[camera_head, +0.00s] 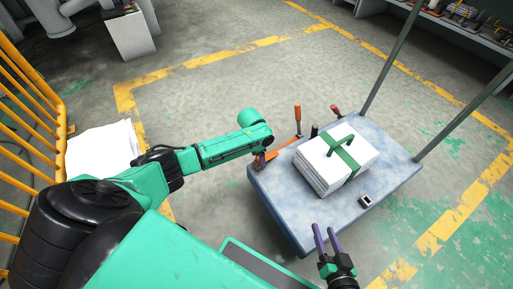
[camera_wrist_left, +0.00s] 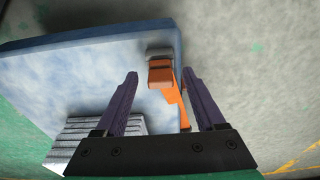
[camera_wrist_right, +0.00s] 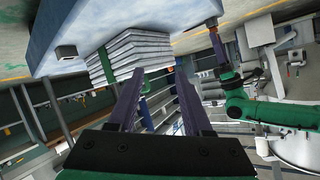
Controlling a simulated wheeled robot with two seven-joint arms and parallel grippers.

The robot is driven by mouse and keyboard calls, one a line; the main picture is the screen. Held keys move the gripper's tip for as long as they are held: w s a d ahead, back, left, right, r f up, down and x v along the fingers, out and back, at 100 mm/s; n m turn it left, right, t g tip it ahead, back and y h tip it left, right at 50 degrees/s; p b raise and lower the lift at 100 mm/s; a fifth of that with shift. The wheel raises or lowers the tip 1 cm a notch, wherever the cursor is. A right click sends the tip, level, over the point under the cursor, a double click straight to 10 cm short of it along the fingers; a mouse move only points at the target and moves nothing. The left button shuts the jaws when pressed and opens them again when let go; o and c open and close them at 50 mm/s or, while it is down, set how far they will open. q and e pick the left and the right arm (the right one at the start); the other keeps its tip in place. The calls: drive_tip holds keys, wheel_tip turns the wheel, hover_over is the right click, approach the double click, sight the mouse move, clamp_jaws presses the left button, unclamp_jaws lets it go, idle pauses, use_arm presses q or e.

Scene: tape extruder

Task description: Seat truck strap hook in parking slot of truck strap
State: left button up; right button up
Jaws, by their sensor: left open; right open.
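A green strap (camera_head: 343,151) wraps a stack of white boards (camera_head: 318,165) on the blue truck deck (camera_head: 288,222); it also shows in the right wrist view (camera_wrist_right: 103,64). I cannot make out a separate hook or the parking slot. My right gripper (camera_head: 327,236) is open and empty, in front of the deck's near edge.
A small dark block with a pale face (camera_head: 366,201) lies on the deck right of the stack. A second red handle (camera_head: 336,111) stands at the back edge. Grey posts (camera_head: 391,58) rise from the truck's right end. A yellow railing (camera_head: 35,115) is far left.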

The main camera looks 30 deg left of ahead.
use_arm(q)
wheel_tip(320, 180, up, 7)
drive_tip(key=p, duration=0.4)
wheel_tip(320, 180, up, 7)
drive_tip(key=p, duration=0.3)
hover_over(256, 162)
drive_tip(key=shift+s+a+r, duration=0.15)
drive_tip(key=shift+s+a, duration=0.05)
drive_tip(key=shift+s, duration=0.15)
use_arm(e)
drive_tip(key=s+d+r+n+g+h, duration=0.1)
drive_tip(key=d+r+g+h, duration=0.2)
drive_tip(key=d+r+g, duration=0.2)
wheel_tip(256, 162, up, 2)
drive_tip(key=shift+d+r+g, duration=0.1)
drive_tip(key=shift+d+g, duration=0.3)
drive_tip(key=shift+d, duration=0.75)
use_arm(q)
drive_tip(key=shift+d, duration=0.1)
use_arm(e)
drive_tip(key=shift+s, duration=0.1)
